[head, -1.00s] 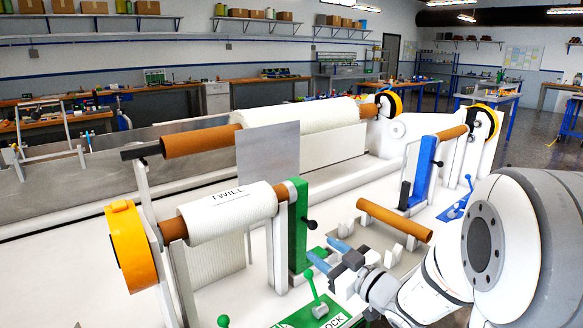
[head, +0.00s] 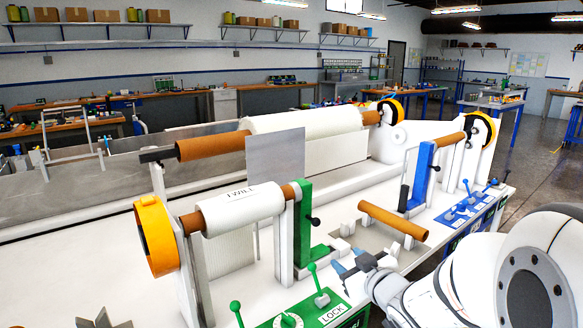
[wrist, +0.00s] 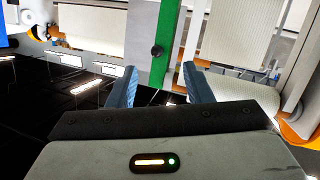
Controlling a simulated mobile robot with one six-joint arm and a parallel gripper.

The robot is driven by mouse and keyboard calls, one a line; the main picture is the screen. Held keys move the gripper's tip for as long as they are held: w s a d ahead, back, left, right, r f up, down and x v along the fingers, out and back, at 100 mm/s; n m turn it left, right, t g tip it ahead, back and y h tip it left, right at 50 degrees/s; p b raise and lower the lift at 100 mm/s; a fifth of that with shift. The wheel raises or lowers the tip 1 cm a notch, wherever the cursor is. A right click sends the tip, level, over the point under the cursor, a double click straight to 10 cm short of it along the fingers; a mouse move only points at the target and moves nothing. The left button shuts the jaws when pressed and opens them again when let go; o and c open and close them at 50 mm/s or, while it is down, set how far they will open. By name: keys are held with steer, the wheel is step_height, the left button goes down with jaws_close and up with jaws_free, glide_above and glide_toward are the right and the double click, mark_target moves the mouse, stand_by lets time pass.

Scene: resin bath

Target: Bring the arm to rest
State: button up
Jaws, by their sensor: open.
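My gripper (head: 348,262) is open and empty, its two blue fingers apart, low in front of the green post (head: 305,230). In the wrist view my gripper (wrist: 161,80) points at the green post (wrist: 168,45), which shows between the fingers with its black knob. The fingers look apart from the post, though the exact gap is hard to tell. The white TWILL roll (head: 240,207) sits on its brown core between the yellow ring (head: 155,235) and the green post. A bare brown tube (head: 394,220) lies on white cradles to the right of my gripper.
A green control panel (head: 318,308) with levers and a LOCK label lies just below my gripper. A blue post (head: 421,175) and blue panel (head: 470,212) stand to the right. A grey plate (head: 275,165) stands before the long white roll (head: 305,118). The aisle floor (head: 535,150) is clear.

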steer(key=s+d+r+m+g+h+p, duration=0.2)
steer(key=s+d+m+g+h+p, duration=0.25)
steer(key=s+d+h, duration=0.2)
steer(key=s+a+m+g+p, duration=0.1)
steer(key=s+a+g, duration=0.1)
steer(key=s, duration=0.6)
steer(key=s+a+r+m+g+y+p, duration=0.1)
steer(key=s+a+g, duration=0.1)
steer(key=s+g, duration=0.3)
steer(key=s, duration=0.4)
steer(key=shift+a+r, duration=0.25)
steer(key=shift+a, duration=0.1)
steer(key=shift+w+m, duration=0.1)
steer(key=shift+m, duration=0.15)
steer(key=shift+c, duration=0.4)
